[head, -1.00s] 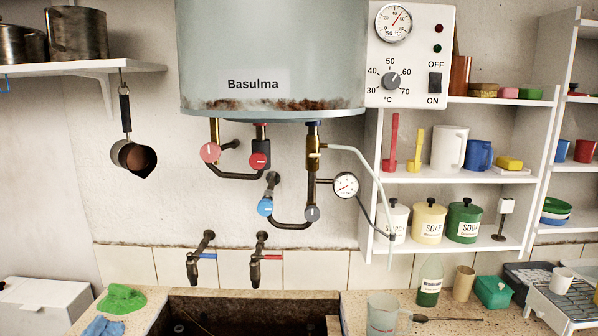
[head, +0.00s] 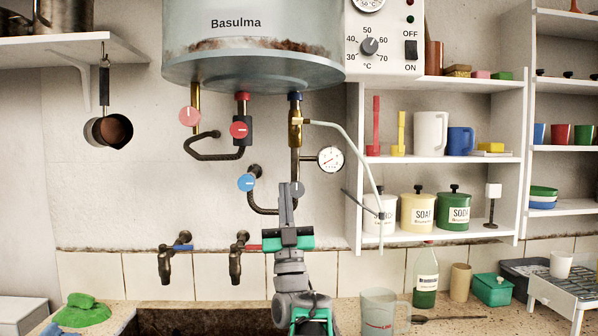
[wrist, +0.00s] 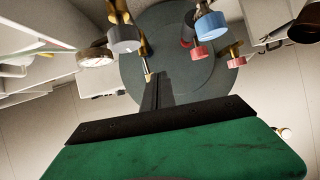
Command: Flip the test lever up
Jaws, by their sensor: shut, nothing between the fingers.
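The brass safety valve (head: 295,128) sits on the pipe under the blue collar of the boiler, with a pale hose leaving its right side. I cannot make out the test lever clearly at this size. In the wrist view a slim brass piece (wrist: 148,68) with a pale end shows just left of my fingertips; it may be part of that valve. My gripper (head: 286,188) is shut and empty, pointing up, below the valve in the head view. It partly covers the grey knob (head: 298,188). My fingers also show in the wrist view (wrist: 161,78), apart from the boiler's underside.
The boiler (head: 250,40) hangs above. Red knobs (head: 239,130), a blue knob (head: 247,182) and a pressure gauge (head: 330,159) surround the pipes. Two taps (head: 236,258) are at lower left. Shelves (head: 440,159) stand right. A clear jug (head: 378,312) stands on the counter.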

